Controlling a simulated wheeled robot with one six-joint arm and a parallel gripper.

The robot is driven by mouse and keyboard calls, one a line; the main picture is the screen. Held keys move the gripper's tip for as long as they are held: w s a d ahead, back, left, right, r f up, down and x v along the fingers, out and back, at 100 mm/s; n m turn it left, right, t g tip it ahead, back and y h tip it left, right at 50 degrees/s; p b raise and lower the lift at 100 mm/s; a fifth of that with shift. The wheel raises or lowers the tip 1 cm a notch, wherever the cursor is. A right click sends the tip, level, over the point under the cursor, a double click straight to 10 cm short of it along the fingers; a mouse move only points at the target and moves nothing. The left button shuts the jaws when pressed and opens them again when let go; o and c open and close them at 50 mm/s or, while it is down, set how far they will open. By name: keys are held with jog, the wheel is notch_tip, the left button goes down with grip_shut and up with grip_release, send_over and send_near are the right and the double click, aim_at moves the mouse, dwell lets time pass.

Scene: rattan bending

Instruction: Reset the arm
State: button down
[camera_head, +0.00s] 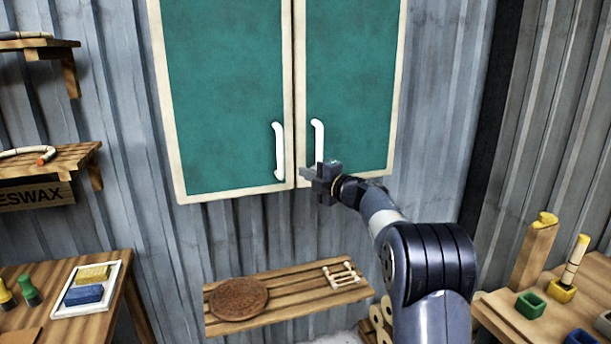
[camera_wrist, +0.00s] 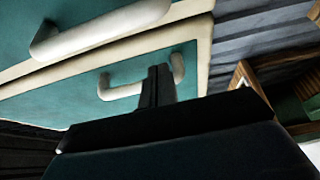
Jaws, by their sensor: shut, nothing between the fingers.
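My gripper (camera_head: 308,173) is shut and empty. It is in front of the lower part of a green cabinet with two doors, near the inner edge of the right door (camera_head: 350,80). The left door (camera_head: 220,95) and the right door both look closed. The left door's white handle (camera_head: 279,150) is left of my gripper, and the right door's white handle (camera_head: 318,138) is just above it. In the wrist view my dark fingers (camera_wrist: 158,85) are together, with one pale handle (camera_wrist: 105,28) large at the upper left and another behind the fingers.
A slatted shelf (camera_head: 300,298) below the cabinet holds a round brown mat (camera_head: 238,298) and a small rack (camera_head: 341,274). A table at the left bears a white tray (camera_head: 110,298) with two blocks. A right-hand bench (camera_head: 500,315) holds several small coloured pieces.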

jog(key=s+d+b, duration=0.1)
jog(key=s+d, duration=0.3)
jog(key=d, duration=0.3)
jog(key=shift+f+b, duration=0.3)
jog(key=shift+b, duration=0.1)
